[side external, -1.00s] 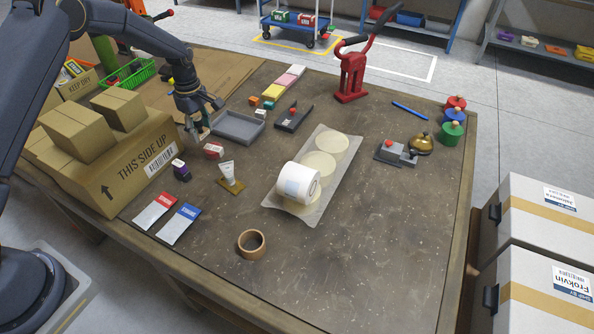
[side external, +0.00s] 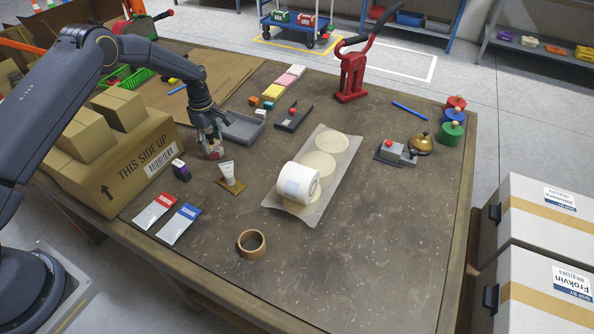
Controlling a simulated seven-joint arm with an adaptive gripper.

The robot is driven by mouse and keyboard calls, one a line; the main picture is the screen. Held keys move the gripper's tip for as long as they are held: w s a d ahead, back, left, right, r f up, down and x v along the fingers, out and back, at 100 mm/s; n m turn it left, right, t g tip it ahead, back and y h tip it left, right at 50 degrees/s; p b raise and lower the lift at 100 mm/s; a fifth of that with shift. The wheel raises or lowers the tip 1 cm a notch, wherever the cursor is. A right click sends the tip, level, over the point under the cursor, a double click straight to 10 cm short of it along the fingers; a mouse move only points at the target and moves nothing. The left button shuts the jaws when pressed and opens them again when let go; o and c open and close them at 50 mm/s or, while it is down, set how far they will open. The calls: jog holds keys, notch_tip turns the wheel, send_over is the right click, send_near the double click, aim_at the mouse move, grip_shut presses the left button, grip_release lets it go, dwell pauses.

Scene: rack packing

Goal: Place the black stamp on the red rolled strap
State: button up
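The red rolled strap (side external: 456,102) appears to be the red round piece with an orange top at the right back of the table. A small dark block with purple on it (side external: 181,171) stands near the big carton and may be the black stamp; I cannot be sure at this size. My gripper (side external: 212,153) points down low over the table, right of the carton. Its fingers are at a small red and white block (side external: 216,155), which they mostly hide. I cannot tell whether they grip it.
Blue (side external: 453,117) and green (side external: 451,134) rolls stand beside the red one. A grey tray (side external: 243,130) is just behind my gripper. A white roll (side external: 299,184) lies on a clear sheet mid-table. A bell (side external: 421,143) is at right. The front right table is clear.

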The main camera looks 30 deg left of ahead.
jog(key=o, duration=0.4)
jog(key=shift+r, duration=0.1)
jog(key=shift+r, duration=0.3)
notch_tip(320, 180, up, 14)
notch_tip(320, 180, up, 12)
jog(key=m+t, duration=0.2)
jog(key=m, duration=0.3)
send_over(209, 133)
jog(key=s+d, duration=0.3)
jog(key=s, duration=0.3)
jog(key=s+d+r+m+t, duration=0.1)
jog(key=s+d+r+m, duration=0.1)
jog(key=s+r+m, duration=0.3)
jog(key=s+d+r+m+t, duration=0.1)
jog(key=s+d+r, duration=0.15)
jog(key=s, duration=0.55)
jog(key=s+m, duration=0.2)
jog(key=s, duration=0.2)
jog(key=s+d+m+t, duration=0.1)
jog(key=s+m, duration=0.1)
jog(key=s, duration=0.3)
jog(key=s+f+m, duration=0.1)
jog(key=s+m, duration=0.2)
jog(key=s, duration=0.2)
jog(key=shift+s+d+t, duration=0.2)
jog(key=shift+s+t, duration=0.05)
jog(key=shift+t, duration=0.05)
